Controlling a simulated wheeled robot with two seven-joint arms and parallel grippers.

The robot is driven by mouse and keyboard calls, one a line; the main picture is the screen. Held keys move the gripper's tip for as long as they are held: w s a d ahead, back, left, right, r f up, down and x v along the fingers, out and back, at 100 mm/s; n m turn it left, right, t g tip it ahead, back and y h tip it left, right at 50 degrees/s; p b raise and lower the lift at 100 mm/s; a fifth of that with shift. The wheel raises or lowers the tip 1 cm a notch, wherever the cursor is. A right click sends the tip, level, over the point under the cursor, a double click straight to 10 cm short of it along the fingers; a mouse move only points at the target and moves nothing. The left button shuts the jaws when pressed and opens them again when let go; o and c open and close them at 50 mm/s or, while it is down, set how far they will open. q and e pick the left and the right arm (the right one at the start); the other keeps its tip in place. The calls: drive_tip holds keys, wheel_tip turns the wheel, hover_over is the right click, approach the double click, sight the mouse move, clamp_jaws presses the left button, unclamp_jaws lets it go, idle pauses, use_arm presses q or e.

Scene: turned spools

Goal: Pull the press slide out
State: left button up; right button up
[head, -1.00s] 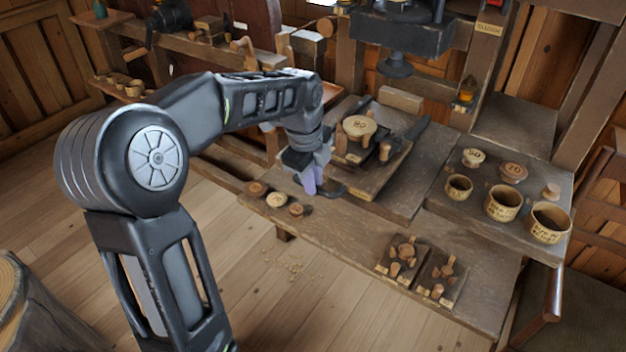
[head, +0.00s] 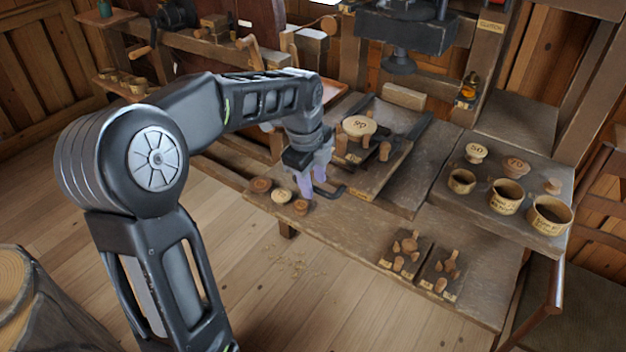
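The press slide (head: 372,184) is a wooden board on the bench under the press. It carries a round pale wooden disc marked 90 (head: 359,126) and upright pegs. A dark bar handle (head: 335,193) sticks out at its front left. My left gripper (head: 312,188) points down at this handle. Its two pale purple fingers stand apart with a gap between them, close by the handle's left end. Whether a finger touches the handle is too small to tell. My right gripper is not in view.
Several small spools (head: 281,196) lie on the bench edge left of the handle. Two peg blocks (head: 404,252) sit at the front. Cups (head: 505,196) stand on a raised board at right. The press head (head: 400,32) hangs behind. The bench between slide and peg blocks is clear.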

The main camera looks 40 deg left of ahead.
use_arm(q)
wheel_tip(320, 180, up, 8)
drive_tip(key=s, duration=0.1)
drive_tip(key=shift+s+f, duration=0.15)
drive_tip(key=shift+s, duration=0.05)
idle(0.3)
idle(0.4)
